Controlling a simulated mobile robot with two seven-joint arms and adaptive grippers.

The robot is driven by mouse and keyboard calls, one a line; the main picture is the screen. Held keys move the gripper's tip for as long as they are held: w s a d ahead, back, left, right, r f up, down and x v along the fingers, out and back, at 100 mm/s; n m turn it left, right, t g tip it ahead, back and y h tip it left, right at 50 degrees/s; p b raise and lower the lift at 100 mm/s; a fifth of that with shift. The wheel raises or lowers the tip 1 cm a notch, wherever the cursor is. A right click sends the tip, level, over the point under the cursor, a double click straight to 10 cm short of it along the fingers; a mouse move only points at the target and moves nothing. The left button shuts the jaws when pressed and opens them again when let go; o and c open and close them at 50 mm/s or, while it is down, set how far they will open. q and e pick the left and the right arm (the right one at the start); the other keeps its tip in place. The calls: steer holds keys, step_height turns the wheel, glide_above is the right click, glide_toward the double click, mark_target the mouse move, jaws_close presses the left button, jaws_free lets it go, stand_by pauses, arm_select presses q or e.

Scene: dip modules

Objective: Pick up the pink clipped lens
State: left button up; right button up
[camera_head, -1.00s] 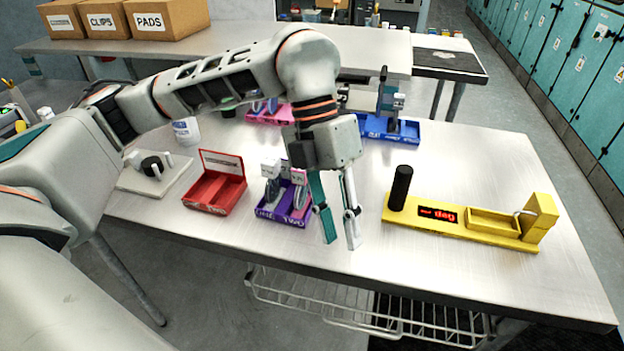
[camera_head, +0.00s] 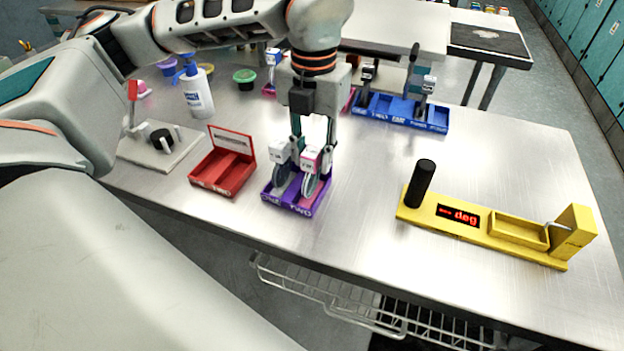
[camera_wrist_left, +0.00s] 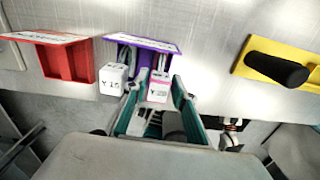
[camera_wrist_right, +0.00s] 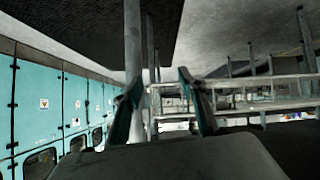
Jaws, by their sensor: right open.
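The pink clipped lens (camera_head: 312,162) stands upright in the right slot of the purple tray (camera_head: 297,207), marked TWO. It also shows in the left wrist view, its pink-edged clip (camera_wrist_left: 158,87) reading Y and a blurred number. A white clipped lens (camera_head: 281,155) stands in the left slot beside it. My left gripper (camera_head: 311,143) points down over the pink clip. In the left wrist view its open fingers (camera_wrist_left: 158,92) lie on either side of the clip, with gaps visible. My right gripper (camera_wrist_right: 160,90) is open and empty, facing table legs and lockers.
A red tray (camera_head: 224,172) with a raised back stands left of the purple one. A yellow gauge (camera_head: 480,228) with a black post is to the right. A blue tray (camera_head: 400,112) with clipped lenses and a white bottle (camera_head: 198,95) stand behind. The table between is bare.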

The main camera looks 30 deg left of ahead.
mark_target(311, 176)
arm_select(q)
steer(key=shift+s+f, duration=0.15)
steer(key=shift+f, duration=1.2)
steer(key=shift+s+f, duration=0.15)
steer(key=shift+f, duration=1.15)
jaws_close()
